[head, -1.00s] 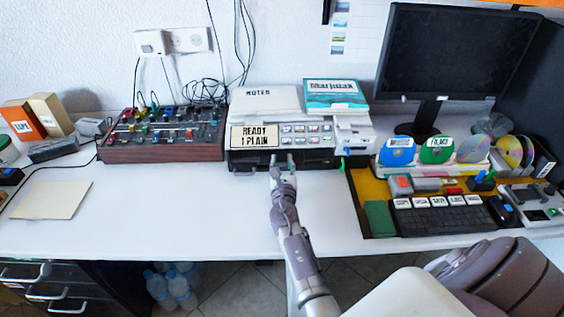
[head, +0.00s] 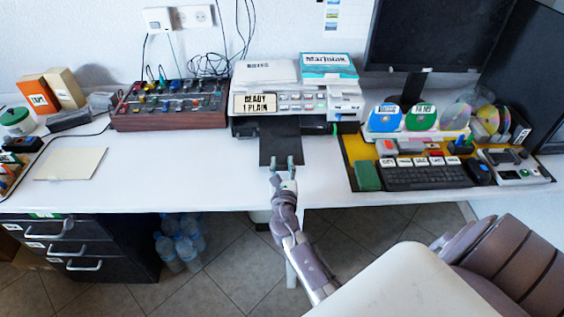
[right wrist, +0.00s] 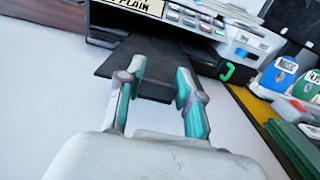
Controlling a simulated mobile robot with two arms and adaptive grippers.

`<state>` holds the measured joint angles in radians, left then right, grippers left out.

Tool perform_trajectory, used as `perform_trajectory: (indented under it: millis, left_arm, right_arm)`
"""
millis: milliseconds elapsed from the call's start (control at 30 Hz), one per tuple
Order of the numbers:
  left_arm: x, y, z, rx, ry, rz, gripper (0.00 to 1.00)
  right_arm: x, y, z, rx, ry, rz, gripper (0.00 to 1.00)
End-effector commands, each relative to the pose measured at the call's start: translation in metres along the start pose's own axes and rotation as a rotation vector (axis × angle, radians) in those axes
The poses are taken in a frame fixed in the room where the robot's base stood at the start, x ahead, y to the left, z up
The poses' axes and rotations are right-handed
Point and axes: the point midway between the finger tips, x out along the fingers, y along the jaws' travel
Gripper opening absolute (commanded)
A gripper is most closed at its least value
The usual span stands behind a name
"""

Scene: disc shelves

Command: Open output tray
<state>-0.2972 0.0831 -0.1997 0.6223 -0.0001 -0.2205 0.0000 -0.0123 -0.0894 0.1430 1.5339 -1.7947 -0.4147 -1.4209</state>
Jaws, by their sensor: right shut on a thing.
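The printer (head: 297,105) stands at the back of the white desk, with a "READY 1 PLAIN" panel on its front. Its dark output tray (head: 281,142) sticks out of the front slot toward me. The tray also shows in the right wrist view (right wrist: 150,66), running out from under the printer. My right gripper (head: 282,162) is at the tray's front edge, its two fingers (right wrist: 160,90) closed on that edge. My left gripper is not in view.
A mixer (head: 168,106) with wooden front is left of the printer. A keyboard (head: 425,177) on a yellow mat and a green block (head: 367,176) lie to the right. A monitor (head: 415,38) stands behind.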

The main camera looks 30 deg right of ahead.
Motion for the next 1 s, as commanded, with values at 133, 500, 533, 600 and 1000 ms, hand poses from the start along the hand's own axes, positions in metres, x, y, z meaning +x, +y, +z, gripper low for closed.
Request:
perform_trajectory:
  millis: [133,500,533,600,1000]
  left_arm:
    - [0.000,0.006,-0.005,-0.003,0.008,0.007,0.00]
    - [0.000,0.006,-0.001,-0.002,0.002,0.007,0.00]
    - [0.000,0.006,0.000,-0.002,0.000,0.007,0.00]
    - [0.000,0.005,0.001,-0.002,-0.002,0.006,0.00]
    - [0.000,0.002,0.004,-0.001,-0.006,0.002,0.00]
  right_arm:
    - [0.000,0.000,0.001,0.000,-0.002,-0.001,0.00]
    - [0.001,0.000,0.001,0.000,-0.002,-0.001,0.62]
    - [0.001,0.000,0.001,0.000,-0.002,0.000,0.62]
    - [0.001,0.000,0.001,0.000,-0.001,0.000,0.62]
    - [-0.041,0.000,-0.001,0.000,0.002,0.001,0.62]
